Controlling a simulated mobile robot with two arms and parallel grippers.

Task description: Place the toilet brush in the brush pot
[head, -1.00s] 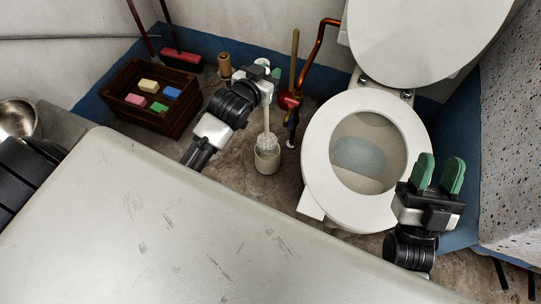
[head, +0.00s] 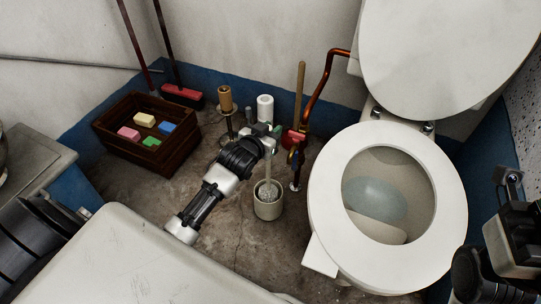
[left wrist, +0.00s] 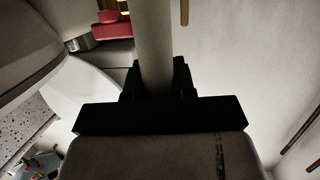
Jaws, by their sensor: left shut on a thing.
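The toilet brush (head: 267,173) has a pale handle and a whitish bristle head, and stands nearly upright. My left gripper (head: 271,136) is shut on its handle; the handle also shows between the dark jaws in the left wrist view (left wrist: 154,45). The brush pot (head: 268,209) is a cream cylinder on the floor, left of the toilet. The bristle head is at the pot's mouth and shows above the rim. How deep it sits, I cannot tell. My right gripper's body (head: 515,243) is cut off at the right edge, and its fingertips do not show.
The toilet (head: 320,215) stands right of the pot, with its lid up. A copper pipe with a red valve (head: 294,139) is behind the pot. A white roll (head: 265,108) and a stand with a brown roll (head: 225,100) are further back. A wooden crate (head: 178,152) holds colored blocks.

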